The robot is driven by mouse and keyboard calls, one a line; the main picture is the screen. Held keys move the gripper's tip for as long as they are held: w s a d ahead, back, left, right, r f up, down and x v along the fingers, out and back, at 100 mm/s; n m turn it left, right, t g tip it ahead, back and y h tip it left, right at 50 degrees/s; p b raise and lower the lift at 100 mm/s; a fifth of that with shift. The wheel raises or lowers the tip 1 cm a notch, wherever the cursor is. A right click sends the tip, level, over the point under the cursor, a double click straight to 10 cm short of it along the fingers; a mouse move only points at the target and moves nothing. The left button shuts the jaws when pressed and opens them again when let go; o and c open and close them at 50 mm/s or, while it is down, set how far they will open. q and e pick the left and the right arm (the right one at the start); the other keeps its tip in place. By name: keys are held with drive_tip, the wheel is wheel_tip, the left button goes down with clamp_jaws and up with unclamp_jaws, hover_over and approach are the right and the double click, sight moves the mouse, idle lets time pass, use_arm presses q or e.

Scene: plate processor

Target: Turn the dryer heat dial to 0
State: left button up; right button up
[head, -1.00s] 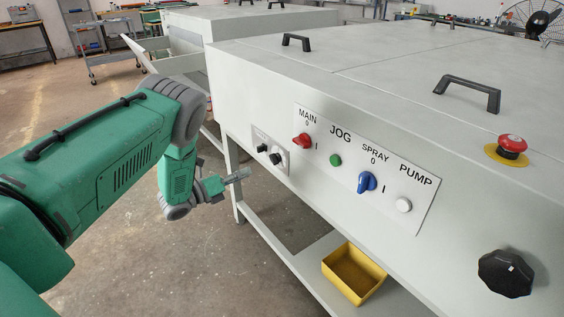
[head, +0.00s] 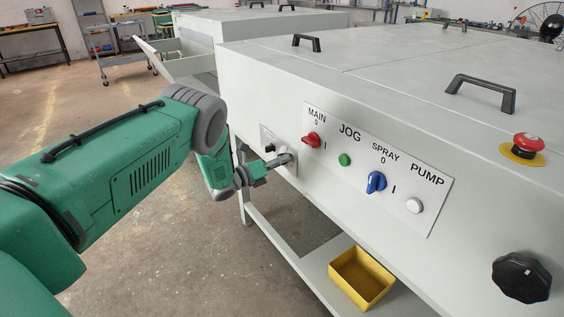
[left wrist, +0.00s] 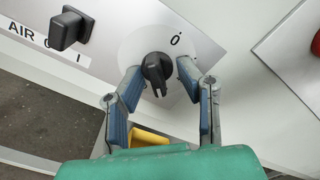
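The dryer heat dial is a black knob (left wrist: 157,72) on a round white scale, with a 0 mark above it and slightly to the right in the left wrist view. My left gripper (left wrist: 160,78) is open, with one blue-padded finger on each side of the knob. Contact with the knob cannot be told. In the head view my left gripper (head: 283,160) is at the small panel (head: 266,139) on the machine's front and hides the dial. My right gripper is not in view.
A black AIR switch (left wrist: 70,28) sits left of the dial in the left wrist view. In the head view, the main panel has a red MAIN switch (head: 313,139), green JOG button (head: 345,160) and blue SPRAY switch (head: 376,181). A yellow bin (head: 361,279) sits on the lower shelf.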

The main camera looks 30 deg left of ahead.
use_arm(q)
drive_tip(key=shift+a+f, duration=0.1)
drive_tip(key=shift+a, duration=0.05)
drive_tip(key=c, duration=0.7)
drive_tip(key=shift+a, duration=0.2)
clamp_jaws()
